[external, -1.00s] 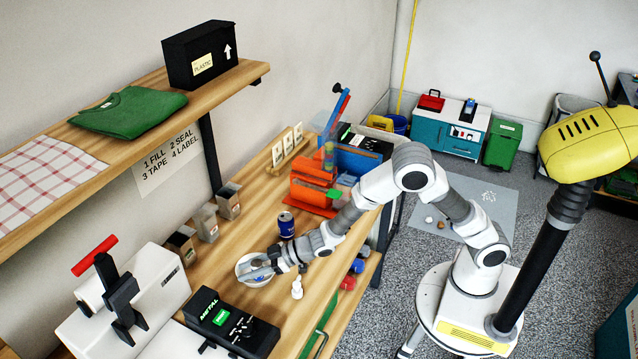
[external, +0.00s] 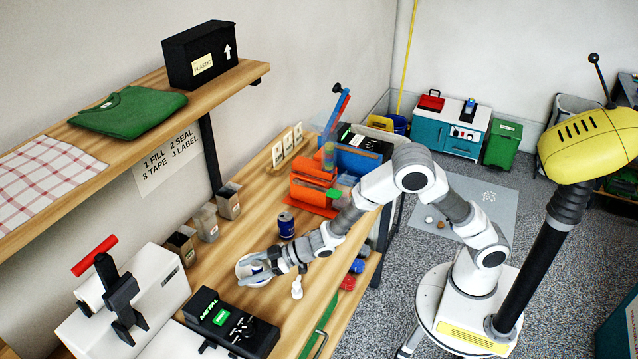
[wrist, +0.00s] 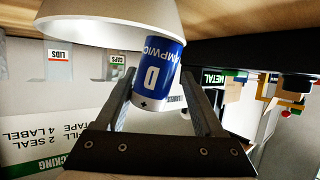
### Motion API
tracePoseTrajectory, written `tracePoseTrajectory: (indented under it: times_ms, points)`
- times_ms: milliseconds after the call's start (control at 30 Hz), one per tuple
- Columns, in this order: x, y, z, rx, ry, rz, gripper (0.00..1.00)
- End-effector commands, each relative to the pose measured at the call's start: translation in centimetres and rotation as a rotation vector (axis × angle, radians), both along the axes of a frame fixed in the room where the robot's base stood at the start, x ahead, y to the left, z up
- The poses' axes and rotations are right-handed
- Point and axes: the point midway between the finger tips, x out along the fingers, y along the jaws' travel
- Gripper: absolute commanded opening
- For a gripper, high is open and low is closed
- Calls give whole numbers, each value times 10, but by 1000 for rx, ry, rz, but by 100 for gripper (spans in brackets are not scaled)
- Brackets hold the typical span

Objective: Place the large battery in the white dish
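The white dish (external: 242,279) sits on the wooden bench, and its pale rim and side fill the top of the wrist view (wrist: 100,30). The large battery (wrist: 158,70), blue with a white end and a letter D, stands tilted with its far end at the dish. In the external view the battery (external: 257,267) shows as a small blue patch inside the dish. My gripper (external: 263,272) is over the dish with its fingers spread either side of the battery. In the wrist view the gripper (wrist: 160,78) appears open, with the battery between its fingertips.
A blue can (external: 286,224) stands just behind my wrist. A small white bottle (external: 297,287) stands close in front. The black METAL box (external: 232,323) is near the dish. Small bins (external: 206,222) line the wall, and an orange rack (external: 315,188) stands farther along.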

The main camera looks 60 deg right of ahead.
Motion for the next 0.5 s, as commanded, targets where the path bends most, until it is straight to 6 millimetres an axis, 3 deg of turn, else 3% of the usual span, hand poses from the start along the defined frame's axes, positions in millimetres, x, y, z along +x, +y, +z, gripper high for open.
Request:
tracePoseTrajectory:
  times_ms: [67, 500]
  points:
    - [-1, -1, 11, 0, 0, 0, 70]
    - [-70, -47, 41, 2, -1, -2, 70]
